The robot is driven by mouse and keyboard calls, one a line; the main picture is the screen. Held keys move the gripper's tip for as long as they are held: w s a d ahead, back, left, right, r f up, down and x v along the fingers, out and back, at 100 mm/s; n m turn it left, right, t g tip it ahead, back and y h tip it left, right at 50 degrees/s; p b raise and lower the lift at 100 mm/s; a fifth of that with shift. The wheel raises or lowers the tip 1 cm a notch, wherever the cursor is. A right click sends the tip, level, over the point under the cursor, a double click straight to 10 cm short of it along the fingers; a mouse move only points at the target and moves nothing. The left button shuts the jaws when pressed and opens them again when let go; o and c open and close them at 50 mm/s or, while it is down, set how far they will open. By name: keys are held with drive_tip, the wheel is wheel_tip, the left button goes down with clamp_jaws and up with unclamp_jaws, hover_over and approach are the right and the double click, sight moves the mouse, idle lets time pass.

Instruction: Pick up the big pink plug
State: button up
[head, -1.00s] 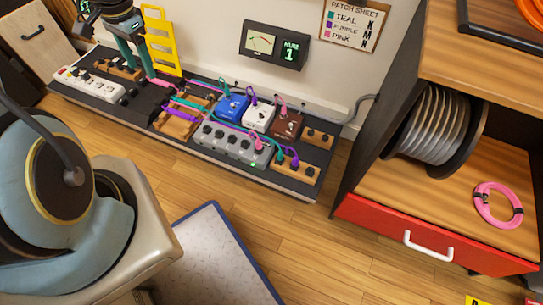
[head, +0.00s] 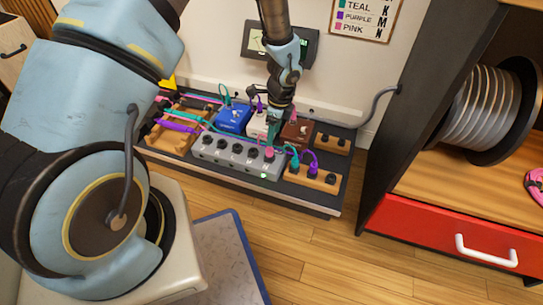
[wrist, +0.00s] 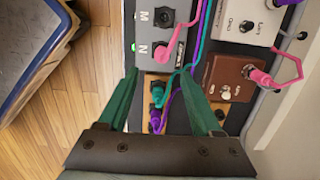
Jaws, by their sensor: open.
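A pink plug (wrist: 161,53) sits in the jack marked N on the grey box (wrist: 150,17); it also shows in the head view (head: 269,152). Another pink plug (wrist: 260,76) sits at the brown pedal (wrist: 235,86), with its pink cable running off to the right. I cannot tell for sure which of them is the big one. My gripper (wrist: 160,76) is open and empty above the right part of the board, also seen in the head view (head: 274,128). A teal plug (wrist: 157,87) and a purple plug (wrist: 157,116) show between its fingers.
Blue (head: 234,119) and white pedals stand beside the brown one, with cables crossing between them. A wooden block (head: 312,178) holds the teal and purple plugs. A shelf with a red drawer (head: 430,233) stands at the right.

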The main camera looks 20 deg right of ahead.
sight(269, 153)
drive_tip(key=f+b, duration=0.1)
drive_tip(key=f, duration=0.1)
drive_tip(key=w+f+b, duration=0.1)
drive_tip(key=f, duration=0.2)
drive_tip(key=a+f+b, duration=0.1)
drive_tip(key=f, duration=0.2)
drive_tip(key=shift+w+f, duration=0.15)
drive_tip(key=shift+f, duration=0.05)
clamp_jaws()
idle(0.4)
